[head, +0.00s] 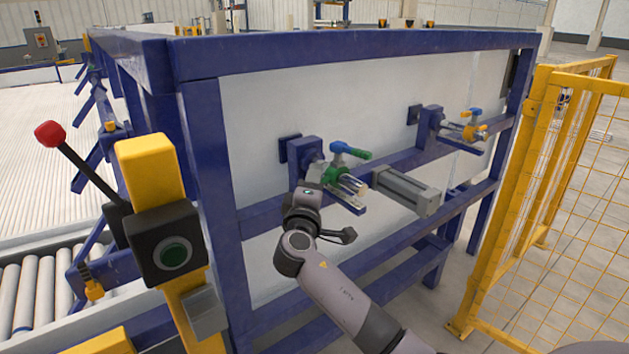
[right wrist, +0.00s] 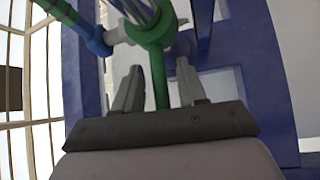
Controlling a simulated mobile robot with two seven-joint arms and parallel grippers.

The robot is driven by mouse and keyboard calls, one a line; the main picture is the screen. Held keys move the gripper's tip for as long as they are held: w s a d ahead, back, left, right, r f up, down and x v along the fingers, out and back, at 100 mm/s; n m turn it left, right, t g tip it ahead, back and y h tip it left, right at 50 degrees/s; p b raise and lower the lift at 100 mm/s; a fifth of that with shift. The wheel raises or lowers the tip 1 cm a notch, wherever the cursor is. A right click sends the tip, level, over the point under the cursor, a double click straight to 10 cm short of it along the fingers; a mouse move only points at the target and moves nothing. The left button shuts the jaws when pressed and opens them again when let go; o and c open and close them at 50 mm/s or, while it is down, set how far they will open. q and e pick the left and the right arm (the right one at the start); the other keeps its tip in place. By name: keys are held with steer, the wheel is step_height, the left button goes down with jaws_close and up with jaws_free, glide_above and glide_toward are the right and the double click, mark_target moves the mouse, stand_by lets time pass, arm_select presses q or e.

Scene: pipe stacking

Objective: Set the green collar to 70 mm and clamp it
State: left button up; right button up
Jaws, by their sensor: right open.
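The green collar (head: 332,176) sits around metal rods on a blue bracket (head: 305,152) at the frame. A lever (head: 350,151), part blue and part green, stands off above it. My right gripper (head: 303,197) is just in front and to the left of the collar; its fingers are not clear in the head view. In the right wrist view the open gripper (right wrist: 160,92) has a green stem (right wrist: 160,78) of the collar (right wrist: 150,28) between its two fingers, with gaps showing on both sides. The lever (right wrist: 82,28) runs to the upper left. The scale reading cannot be seen. My left gripper is not in view.
A second fixture with a yellow collar (head: 468,132) is further right. A grey block-like cylinder (head: 406,190) juts out right of the green collar. Yellow mesh fencing (head: 545,200) bounds the right.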

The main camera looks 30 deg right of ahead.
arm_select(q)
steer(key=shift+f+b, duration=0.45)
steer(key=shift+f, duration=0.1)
arm_select(e)
steer(key=v, duration=0.6)
steer(key=shift+c, duration=0.3)
